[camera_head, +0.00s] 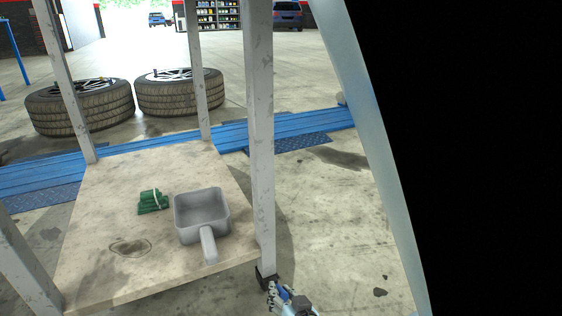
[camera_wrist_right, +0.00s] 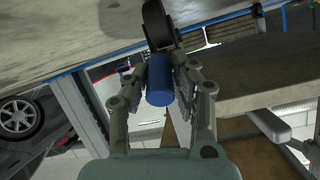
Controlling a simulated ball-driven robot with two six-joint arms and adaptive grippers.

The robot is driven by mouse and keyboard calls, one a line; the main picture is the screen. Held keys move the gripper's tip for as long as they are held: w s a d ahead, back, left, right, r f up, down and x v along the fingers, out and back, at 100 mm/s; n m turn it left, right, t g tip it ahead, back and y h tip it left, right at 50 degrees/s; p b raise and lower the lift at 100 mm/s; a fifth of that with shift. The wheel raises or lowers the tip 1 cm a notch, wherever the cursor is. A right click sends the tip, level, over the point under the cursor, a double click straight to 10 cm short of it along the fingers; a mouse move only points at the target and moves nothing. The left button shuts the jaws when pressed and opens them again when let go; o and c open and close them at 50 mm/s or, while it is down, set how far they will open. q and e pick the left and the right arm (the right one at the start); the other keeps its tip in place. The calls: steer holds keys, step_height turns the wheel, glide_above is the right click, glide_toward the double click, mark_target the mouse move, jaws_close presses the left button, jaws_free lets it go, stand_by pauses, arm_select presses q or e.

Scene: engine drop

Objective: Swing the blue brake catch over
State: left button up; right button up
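The blue brake catch (camera_wrist_right: 158,82) is a short blue cylinder on a black caster wheel (camera_wrist_right: 155,22) in the right wrist view. In the head view, the catch (camera_head: 284,293) shows as a small blue bit beside the caster (camera_head: 266,279) at the foot of the cart's near right post. My right gripper (camera_wrist_right: 163,75) has a finger on each side of the catch and looks closed on it. The fingers partly hide the sides of the catch. In the head view, my right gripper (camera_head: 277,297) is at the bottom edge, just below the caster. My left gripper is not in view.
The cart's shelf (camera_head: 100,205) holds a grey scoop-like tray (camera_head: 202,208) and a green bundle (camera_head: 152,201). The cart's upright post (camera_head: 260,130) stands beside my right gripper. Two tyres (camera_head: 80,107) lie behind. The floor right of the cart is clear.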

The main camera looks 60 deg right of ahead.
jaws_close()
steer(key=shift+f, duration=0.1)
steer(key=shift+d+f+h, duration=0.15)
steer(key=shift+f+h, duration=0.05)
steer(key=shift+h, duration=0.1)
steer(key=shift+s+t, duration=0.1)
steer(key=shift+t, duration=0.4)
steer(key=o, duration=0.7)
jaws_free()
